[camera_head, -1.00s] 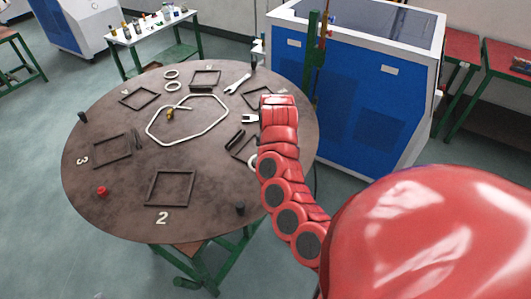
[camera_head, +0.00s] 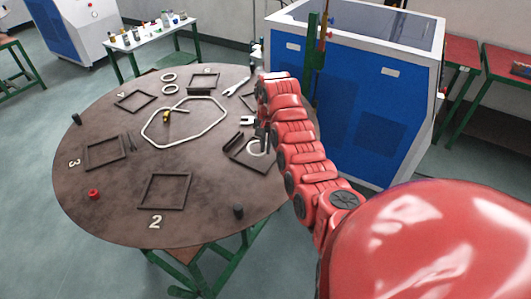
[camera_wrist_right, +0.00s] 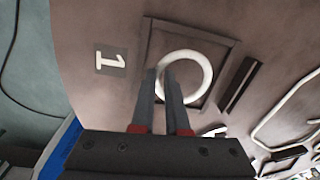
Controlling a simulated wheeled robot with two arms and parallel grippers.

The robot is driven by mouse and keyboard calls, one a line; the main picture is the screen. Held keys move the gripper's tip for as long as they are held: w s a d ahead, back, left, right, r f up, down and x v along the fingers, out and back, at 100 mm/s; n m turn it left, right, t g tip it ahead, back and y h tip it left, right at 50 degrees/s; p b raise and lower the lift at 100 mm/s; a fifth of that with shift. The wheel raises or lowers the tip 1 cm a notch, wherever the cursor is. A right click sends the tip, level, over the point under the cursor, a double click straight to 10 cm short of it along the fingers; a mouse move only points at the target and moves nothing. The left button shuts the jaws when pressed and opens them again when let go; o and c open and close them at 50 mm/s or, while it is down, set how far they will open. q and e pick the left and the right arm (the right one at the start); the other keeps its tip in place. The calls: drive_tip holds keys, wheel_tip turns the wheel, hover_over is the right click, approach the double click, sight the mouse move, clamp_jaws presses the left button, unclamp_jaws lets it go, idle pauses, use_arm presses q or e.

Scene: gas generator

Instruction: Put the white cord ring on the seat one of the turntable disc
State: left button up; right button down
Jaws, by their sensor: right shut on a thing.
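The white cord ring (camera_head: 254,149) is over the square frame of seat one (camera_head: 232,152) on the brown turntable disc (camera_head: 110,207). In the right wrist view, the ring (camera_wrist_right: 211,76) appears inside the frame's outline (camera_wrist_right: 236,55), beside the white number 1 (camera_wrist_right: 110,62). My right gripper (camera_wrist_right: 165,73) is shut on the ring's near left side. In the head view the right gripper (camera_head: 262,139) is partly hidden by my red arm. I cannot tell whether the ring touches the disc. My left gripper is out of view.
Two other white rings (camera_head: 169,77) lie at the disc's back. A large white cord loop (camera_head: 222,112) lies mid-disc, with a wrench (camera_head: 237,85) behind. A dark bar (camera_wrist_right: 238,84) lies just beside seat one. A blue machine (camera_head: 345,110) stands beyond the disc.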

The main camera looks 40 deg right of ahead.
drive_tip(key=shift+w+d, duration=0.2)
drive_tip(key=shift+w, duration=0.2)
wheel_tip(320, 180, down, 3)
drive_tip(key=shift+w+r+p, duration=0.15)
drive_tip(key=shift+p, duration=0.75)
drive_tip(key=shift+d+f, duration=0.15)
drive_tip(key=shift+f, duration=0.2)
drive_tip(key=shift+f, duration=0.1)
drive_tip(key=c, duration=1.2)
unclamp_jaws()
drive_tip(key=shift+r, duration=0.2)
